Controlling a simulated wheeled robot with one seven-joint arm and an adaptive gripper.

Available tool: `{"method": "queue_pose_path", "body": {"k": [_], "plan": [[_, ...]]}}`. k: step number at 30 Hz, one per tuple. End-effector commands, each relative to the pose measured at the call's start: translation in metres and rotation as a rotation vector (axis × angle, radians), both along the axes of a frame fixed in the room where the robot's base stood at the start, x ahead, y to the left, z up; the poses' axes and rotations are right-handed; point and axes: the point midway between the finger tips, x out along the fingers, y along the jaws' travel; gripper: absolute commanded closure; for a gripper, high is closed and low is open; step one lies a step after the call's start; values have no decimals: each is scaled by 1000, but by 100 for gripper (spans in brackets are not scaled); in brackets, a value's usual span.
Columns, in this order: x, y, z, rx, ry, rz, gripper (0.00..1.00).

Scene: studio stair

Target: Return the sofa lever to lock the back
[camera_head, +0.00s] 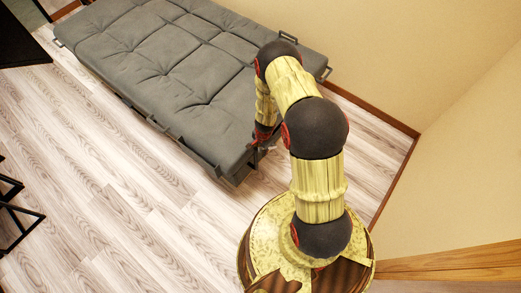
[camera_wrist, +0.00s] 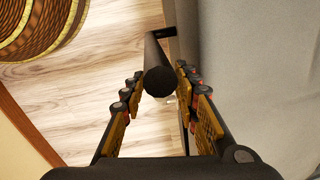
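The grey sofa (camera_head: 165,60) lies flat like a bed against the wall in the head view; its grey side (camera_wrist: 260,70) fills the right of the wrist view. A dark rod with a round end, apparently the sofa lever (camera_wrist: 160,81), stands beside that side and points towards the wrist camera. My gripper (camera_wrist: 160,76) is open, with one finger on each side of the rod and small gaps seeming to show. In the head view my gripper (camera_head: 261,142) is low at the sofa's near right end, and the lever is hidden or too small to make out there.
Pale wooden floor (camera_head: 110,195) is clear in front of the sofa. The beige wall (camera_head: 390,50) and its brown skirting run close behind the sofa and on the right. A black metal frame (camera_head: 15,210) stands at the left edge.

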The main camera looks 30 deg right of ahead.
Motion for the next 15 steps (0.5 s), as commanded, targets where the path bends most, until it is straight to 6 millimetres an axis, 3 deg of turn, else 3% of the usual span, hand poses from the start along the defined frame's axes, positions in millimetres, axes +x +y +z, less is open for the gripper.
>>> {"method": "queue_pose_path", "body": {"k": [15], "plan": [[0,0,0,0,0,0,100]]}}
